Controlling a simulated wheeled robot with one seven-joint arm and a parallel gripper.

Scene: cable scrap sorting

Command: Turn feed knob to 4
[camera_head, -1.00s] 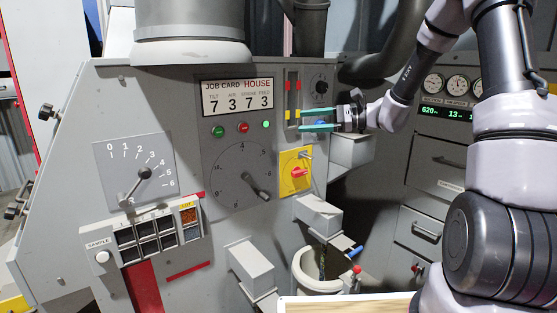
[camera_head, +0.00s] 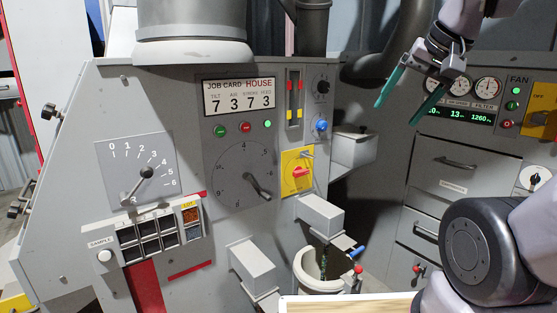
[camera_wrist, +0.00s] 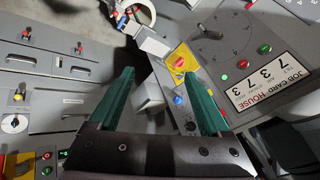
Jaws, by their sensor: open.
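The lettering by these knobs is too small to tell which is the feed knob. A job card display (camera_head: 239,97) reads 7 3 7 3; it also shows upside down in the wrist view (camera_wrist: 275,82). My gripper (camera_head: 396,112) is open and empty, right of the panel, its green fingers pointing down-left. Its fingers (camera_wrist: 157,75) frame the wrist view, apart from the panel.
A yellow plate with a red switch (camera_head: 298,172) sits below the blue knob. Grey boxes (camera_head: 320,215) jut out from the panel's lower right. A grey cabinet with gauges and a fan panel (camera_head: 515,104) stands at right. Open air lies between my gripper and the panel.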

